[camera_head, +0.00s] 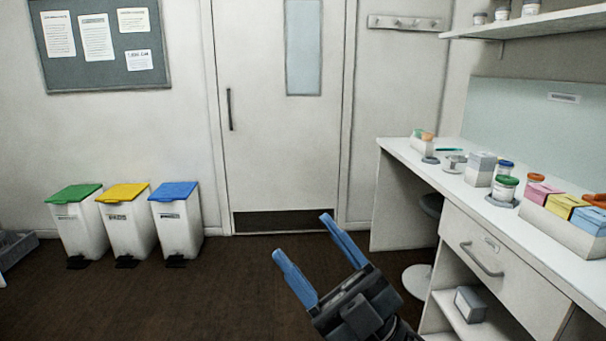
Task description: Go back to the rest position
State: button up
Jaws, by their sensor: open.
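My gripper (309,241) shows at the bottom centre of the head view, with two blue fingers spread apart. It is open, and nothing is between the fingers. It is in the air over the dark brown floor, left of the white counter (408,154) and in front of the closed door (262,130). It appears to touch nothing. The rest of my arm runs out of the bottom of the picture.
Three white bins with green (75,193), yellow (123,192) and blue (174,191) lids stand against the left wall. Jars and boxes stand on the counter. A stool (417,280) is partly under it. The floor (200,295) between bins and counter is clear.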

jog(key=s+d+f+m+t+h, duration=0.45)
jog(key=s+f+m+h, duration=0.25)
jog(key=s+m+h, duration=0.4)
jog(key=s+d+f+m+t+h, duration=0.4)
jog(key=s+d+f+m+h, duration=0.2)
jog(key=s+f+m+h, duration=0.45)
jog(key=s+d+g+h, duration=0.2)
jog(key=s+d+g, duration=0.5)
jog(key=s, duration=0.8)
jog(key=d, duration=0.2)
jog(key=shift+d+f, duration=0.35)
jog(key=shift+f, duration=0.05)
jog(key=shift+d+m, duration=0.1)
jog(key=shift+m, duration=0.15)
